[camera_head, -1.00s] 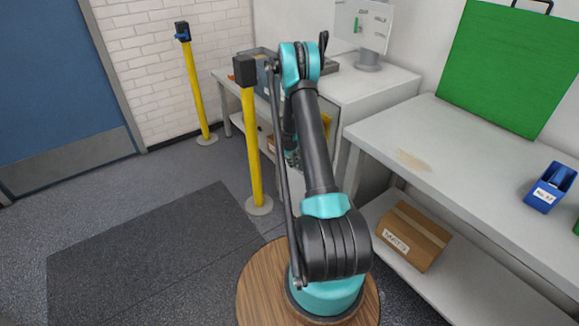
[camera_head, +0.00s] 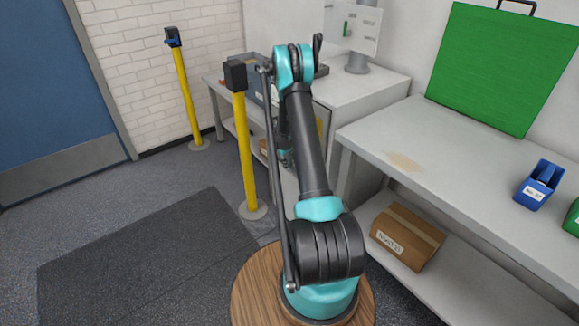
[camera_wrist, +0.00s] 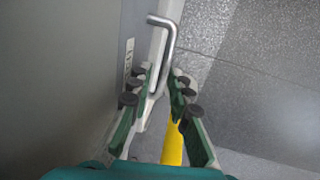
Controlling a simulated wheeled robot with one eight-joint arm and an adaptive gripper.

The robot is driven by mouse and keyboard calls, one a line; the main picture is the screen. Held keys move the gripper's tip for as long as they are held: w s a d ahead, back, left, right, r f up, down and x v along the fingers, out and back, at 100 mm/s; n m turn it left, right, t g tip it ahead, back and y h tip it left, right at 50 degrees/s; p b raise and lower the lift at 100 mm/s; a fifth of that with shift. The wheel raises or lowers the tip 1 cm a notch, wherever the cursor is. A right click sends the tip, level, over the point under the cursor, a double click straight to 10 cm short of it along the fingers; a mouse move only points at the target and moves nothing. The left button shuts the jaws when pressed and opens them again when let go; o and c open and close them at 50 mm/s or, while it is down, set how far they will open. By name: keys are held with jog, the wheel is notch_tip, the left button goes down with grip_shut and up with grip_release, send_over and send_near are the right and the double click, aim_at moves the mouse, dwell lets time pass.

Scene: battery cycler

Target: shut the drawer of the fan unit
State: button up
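In the wrist view, my gripper (camera_wrist: 165,74) is open, its two fingers pointing up the picture. A bent metal handle (camera_wrist: 171,38) stands out from a pale edge with a label. Its long bar runs down between the fingertips, nearer the left finger; I cannot tell whether they touch. The large grey surface (camera_wrist: 60,80) on the left looks like the side or face of the unit. In the head view, a white-topped cabinet (camera_head: 372,88) stands behind my arm. My arm hides the drawer there, and I cannot tell how far it is out.
Two yellow posts (camera_head: 245,150) (camera_head: 187,98) stand left of my arm. The near one's lower part also shows below the fingers in the wrist view (camera_wrist: 172,145). A grey workbench (camera_head: 450,160) with a box (camera_head: 407,236) on its shelf stands on the right.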

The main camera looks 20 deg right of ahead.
notch_tip(320, 180, up, 11)
jog(key=a, duration=0.2)
jog(key=shift+s+f, duration=0.15)
jog(key=shift+s, duration=0.2)
jog(key=s+a+r+m+t, duration=0.1)
jog(key=s+a+r, duration=0.3)
jog(key=s+r, duration=0.45)
jog(key=s+a+r+m+t, duration=0.1)
jog(key=s+a+r, duration=0.4)
jog(key=s+r, duration=0.3)
jog(key=s+a+y, duration=0.1)
jog(key=s+a, duration=0.1)
jog(key=s, duration=0.9)
jog(key=s+a+f+m+t+y, duration=0.1)
jog(key=s+a, duration=0.2)
jog(key=s, duration=0.9)
jog(key=shift+a+f+m+t, duration=0.2)
jog(key=shift+a+m+t, duration=0.05)
jog(key=shift+m+t, duration=0.05)
